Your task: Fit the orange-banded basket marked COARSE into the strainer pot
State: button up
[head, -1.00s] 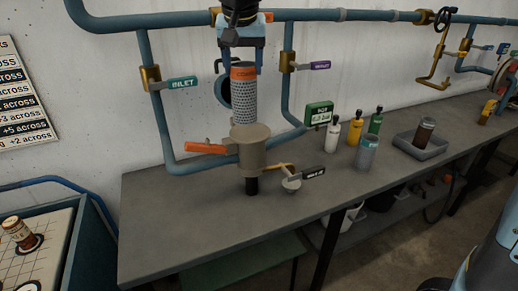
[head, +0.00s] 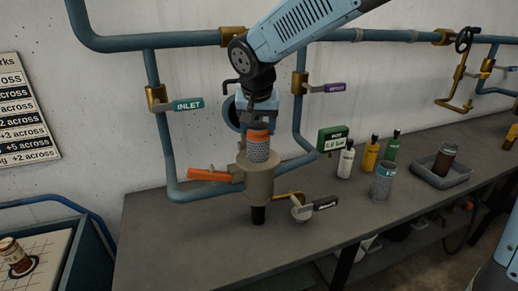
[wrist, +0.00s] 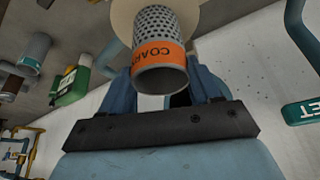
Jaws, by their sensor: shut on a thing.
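The orange-banded basket (head: 258,150) is a perforated grey cylinder whose band reads COARSE in the wrist view (wrist: 158,53). It stands upright, its lower part inside the mouth of the beige strainer pot (head: 259,186). The orange band and a short length of mesh show above the pot's rim; the bottom is hidden inside. My gripper (head: 259,121) is above the pot, shut on the basket's top. In the wrist view its blue fingers (wrist: 163,95) are on either side of the band.
An orange handle (head: 208,175) sticks out left of the pot. A drain valve (head: 302,208) is at its lower right. INLET (head: 187,104) and purple (head: 324,88) valve levers flank the arm. Bottles (head: 371,153), a grey mesh basket (head: 383,182) and a tray (head: 442,175) stand right on the bench.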

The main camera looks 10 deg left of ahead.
aim_at(258, 146)
jog(key=shift+f, duration=3.2)
jog(key=o, duration=1.4)
jog(key=shift+o, duration=0.2)
jog(key=shift+r, duration=0.15)
jog(key=v, duration=1.1)
jog(key=shift+r, duration=0.35)
jog(key=shift+s+d, duration=0.1)
